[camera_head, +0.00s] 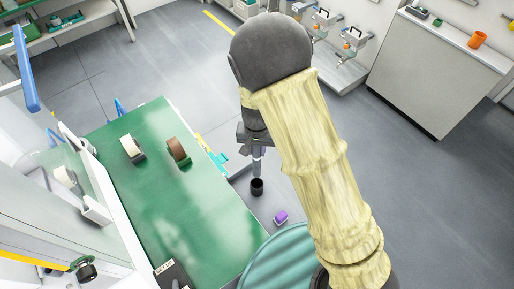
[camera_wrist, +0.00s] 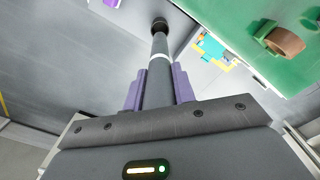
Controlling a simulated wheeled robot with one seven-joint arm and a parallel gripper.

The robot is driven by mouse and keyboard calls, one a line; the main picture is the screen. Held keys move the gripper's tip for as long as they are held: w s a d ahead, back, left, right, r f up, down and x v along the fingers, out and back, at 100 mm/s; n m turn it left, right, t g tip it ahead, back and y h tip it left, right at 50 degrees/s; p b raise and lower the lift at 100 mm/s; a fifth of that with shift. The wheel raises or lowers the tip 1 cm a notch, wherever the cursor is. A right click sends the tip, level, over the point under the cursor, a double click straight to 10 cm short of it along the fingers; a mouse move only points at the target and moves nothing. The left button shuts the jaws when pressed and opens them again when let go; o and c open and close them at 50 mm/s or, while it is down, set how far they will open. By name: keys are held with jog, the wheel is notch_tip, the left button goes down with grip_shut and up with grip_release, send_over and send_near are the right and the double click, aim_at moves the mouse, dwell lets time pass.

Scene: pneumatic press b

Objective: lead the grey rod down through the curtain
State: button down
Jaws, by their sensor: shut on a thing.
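My gripper (camera_head: 253,148) is shut on the grey rod (camera_head: 257,167), which hangs below it with a black end (camera_head: 257,187). In the wrist view, the purple fingers of my gripper (camera_wrist: 158,88) close on both sides of the rod (camera_wrist: 160,45). The rod has a pale ring and a wider black tip (camera_wrist: 160,24). In the head view, the rod is just right of the green table, apart from it, with grey floor behind. I cannot make out the curtain for certain in either view.
The green table (camera_head: 190,225) carries a white roll (camera_head: 132,148) and a brown roll (camera_head: 178,151). A teal ribbed round thing (camera_head: 285,260) stands at the bottom. A small purple block (camera_head: 281,217) is near the rod's end. A glass-sided machine (camera_head: 60,180) borders the table's left.

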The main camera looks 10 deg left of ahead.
jog(key=shift+r+p, duration=2.4)
jog(key=shift+r, duration=0.55)
jog(key=shift+d+f, duration=0.1)
jog(key=w+d+f+b, duration=0.1)
jog(key=d+f, duration=0.3)
jog(key=d, duration=0.4)
jog(key=w+d+f+b, duration=0.1)
jog(key=w+d+f, duration=0.3)
jog(key=d, duration=0.5)
jog(key=w+d+f+m+b, duration=0.1)
jog(key=w+d+f, duration=0.1)
jog(key=d+f, duration=0.4)
jog(key=shift+w+d+f+b, duration=0.2)
jog(key=shift+d+b, duration=0.15)
jog(key=shift+d, duration=0.9)
